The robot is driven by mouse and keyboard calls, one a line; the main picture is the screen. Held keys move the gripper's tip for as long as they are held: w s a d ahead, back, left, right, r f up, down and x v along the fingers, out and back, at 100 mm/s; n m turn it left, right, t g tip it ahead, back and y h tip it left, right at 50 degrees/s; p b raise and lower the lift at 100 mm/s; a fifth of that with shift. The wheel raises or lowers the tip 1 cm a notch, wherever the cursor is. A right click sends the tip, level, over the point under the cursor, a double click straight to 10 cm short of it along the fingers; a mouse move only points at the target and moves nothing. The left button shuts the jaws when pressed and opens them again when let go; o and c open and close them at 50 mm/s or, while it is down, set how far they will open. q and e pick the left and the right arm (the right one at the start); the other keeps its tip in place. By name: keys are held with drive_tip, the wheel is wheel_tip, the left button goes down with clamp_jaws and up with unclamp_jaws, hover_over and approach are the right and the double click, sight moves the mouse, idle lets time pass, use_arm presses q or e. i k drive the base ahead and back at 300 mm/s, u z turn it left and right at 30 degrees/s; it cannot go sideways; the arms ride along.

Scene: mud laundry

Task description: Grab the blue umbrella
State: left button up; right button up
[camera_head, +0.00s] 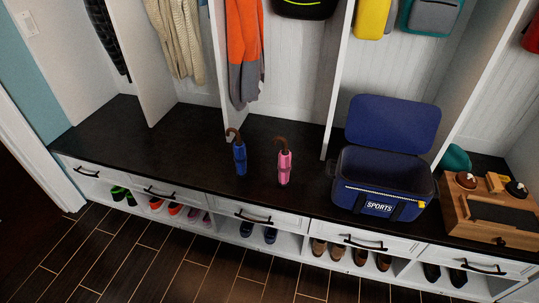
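The blue umbrella (240,158) is folded, with a curved brown handle at its top. It appears upright on the dark bench top (180,140), near the middle of the head view. A folded pink umbrella (284,166) with a similar brown handle stands a short way to its right, apart from it. Neither of my grippers shows in the head view.
An open blue sports cooler (378,190) and a wooden box (490,217) stand on the bench at the right. White dividers (218,70) rise behind. Hanging clothes include an orange jacket (244,50). Shoes fill cubbies below the drawers. The bench left of the umbrellas is clear.

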sight(239, 149)
drive_tip(key=z, duration=0.55)
drive_tip(key=i, duration=0.55)
drive_tip(key=z, duration=0.35)
